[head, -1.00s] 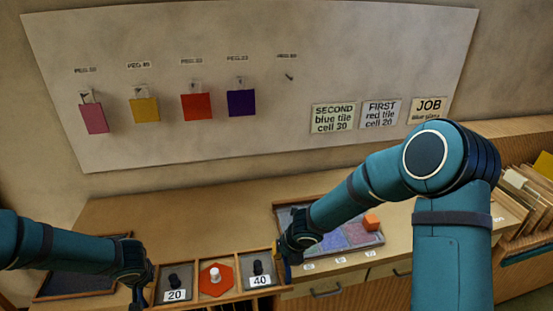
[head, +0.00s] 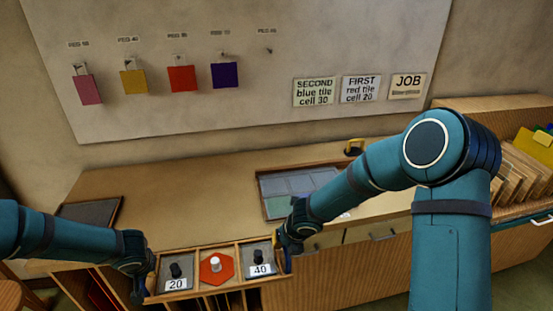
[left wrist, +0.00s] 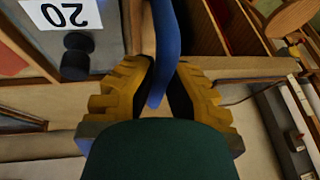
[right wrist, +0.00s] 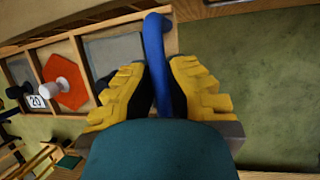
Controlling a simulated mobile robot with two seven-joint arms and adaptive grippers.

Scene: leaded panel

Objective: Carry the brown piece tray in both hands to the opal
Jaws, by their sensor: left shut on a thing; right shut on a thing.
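The brown piece tray (head: 207,291) is a wooden tray with three compartments, level between my grippers. Its left compartment holds a dark-knobbed piece (head: 175,271) by a "20" label, its middle one a red hexagon (head: 216,268) with a white knob, its right one a dark-knobbed piece (head: 260,257) by a "40" label. My left gripper (head: 139,290) is shut on a blue handle (left wrist: 165,50) at the tray's left end. My right gripper (head: 288,256) is shut on the blue handle (right wrist: 154,50) at the right end. I cannot tell which thing is the opal.
A wooden counter (head: 180,215) runs behind the tray, with a grey tray (head: 92,211) at left and a panel tray (head: 290,183) partly behind my right arm. The wall board (head: 240,110) carries hanging coloured tiles and cards. A rack of boards (head: 525,165) stands at right.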

